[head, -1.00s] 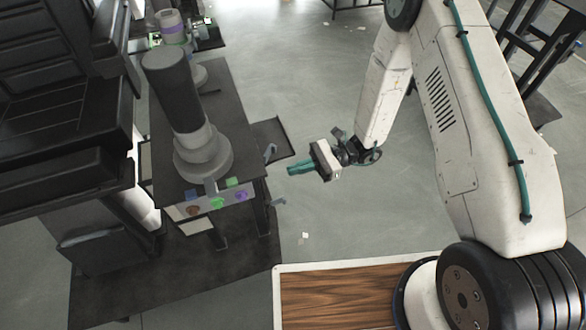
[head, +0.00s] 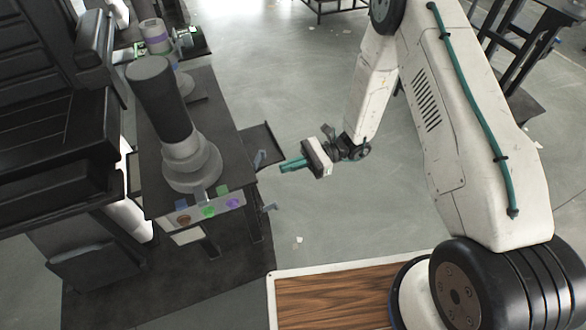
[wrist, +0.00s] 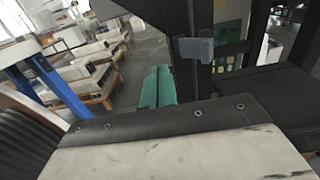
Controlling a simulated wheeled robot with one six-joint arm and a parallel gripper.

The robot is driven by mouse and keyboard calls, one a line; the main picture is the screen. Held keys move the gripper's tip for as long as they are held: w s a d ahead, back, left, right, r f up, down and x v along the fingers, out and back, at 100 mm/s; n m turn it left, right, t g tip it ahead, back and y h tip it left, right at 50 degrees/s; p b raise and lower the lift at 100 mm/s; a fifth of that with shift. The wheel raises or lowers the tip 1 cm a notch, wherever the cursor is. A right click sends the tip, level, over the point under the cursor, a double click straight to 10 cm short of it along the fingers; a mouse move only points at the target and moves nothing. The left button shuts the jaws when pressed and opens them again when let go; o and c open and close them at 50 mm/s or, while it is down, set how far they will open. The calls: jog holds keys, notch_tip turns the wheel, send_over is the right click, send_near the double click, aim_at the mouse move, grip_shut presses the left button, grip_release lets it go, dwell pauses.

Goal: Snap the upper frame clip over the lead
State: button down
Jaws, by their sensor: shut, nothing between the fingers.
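The upper frame clip appears to be the small blue-grey tab (head: 260,158) on the right side of the dark column bench. A similar grey clip (head: 270,207) sits lower on the frame. In the wrist view a grey clip (wrist: 193,49) stands out from a dark upright, up and right of my fingertips. My gripper (head: 284,166) has teal fingers, shut and empty, pointing left at the upper tab with a small gap in the head view. The fingers also show in the wrist view (wrist: 157,88). I cannot make out the lead.
A dark column with a grey round base (head: 190,165) stands on the bench. The front panel (head: 205,210) carries coloured connectors. A dark side shelf (head: 262,143) juts out near my gripper. A black seat (head: 50,150) is at left.

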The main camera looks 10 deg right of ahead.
jog(key=w+a, duration=0.1)
jog(key=w, duration=0.5)
jog(key=shift+a, duration=0.4)
jog(key=shift+a, duration=0.2)
dwell(0.4)
jog(key=shift+s+a, duration=0.15)
jog(key=shift+a, duration=0.4)
jog(key=shift+d, duration=0.1)
jog(key=v, duration=0.6)
jog(key=shift+d, duration=0.35)
dwell(0.5)
